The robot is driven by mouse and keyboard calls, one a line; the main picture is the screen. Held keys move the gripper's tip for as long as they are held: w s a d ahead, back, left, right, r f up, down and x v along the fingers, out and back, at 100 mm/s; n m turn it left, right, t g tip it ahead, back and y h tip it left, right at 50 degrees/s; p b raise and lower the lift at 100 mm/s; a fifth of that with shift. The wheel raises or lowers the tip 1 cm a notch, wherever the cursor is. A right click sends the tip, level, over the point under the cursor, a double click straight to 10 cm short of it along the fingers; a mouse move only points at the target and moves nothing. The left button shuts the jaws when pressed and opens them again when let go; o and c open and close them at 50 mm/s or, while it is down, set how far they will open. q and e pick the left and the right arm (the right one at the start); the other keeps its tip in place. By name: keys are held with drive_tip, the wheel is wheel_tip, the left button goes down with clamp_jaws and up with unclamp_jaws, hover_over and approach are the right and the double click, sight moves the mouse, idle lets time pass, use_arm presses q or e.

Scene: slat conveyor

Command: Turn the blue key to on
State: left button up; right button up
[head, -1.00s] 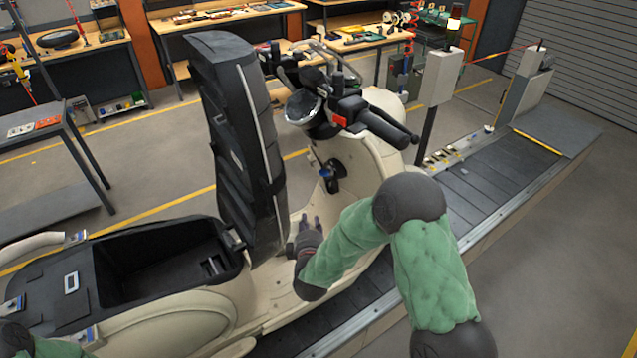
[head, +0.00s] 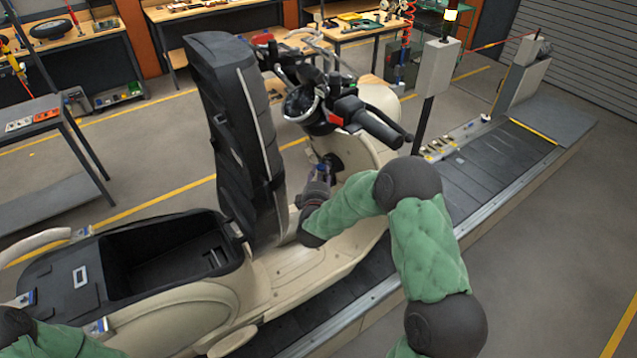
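A cream scooter (head: 285,270) stands on the slat conveyor with its seat (head: 230,130) raised upright. The blue key (head: 321,170) is at the dark ignition lock (head: 334,162) on the inner front panel, below the handlebar. My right gripper (head: 321,176) reaches up to the key, its fingertips at or around it. The fingers and key overlap in this view, so I cannot tell whether they are shut on it. The key's turn position is too small to read. Part of my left arm shows at the lower left corner; its gripper is not in view.
The handlebar (head: 375,125) overhangs the lock area, and the raised seat stands close to the left of my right gripper. A grey post box (head: 437,68) stands beside the conveyor (head: 490,170). Workbenches line the back.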

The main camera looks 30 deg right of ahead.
drive_tip(key=shift+x, duration=0.85)
clamp_jaws()
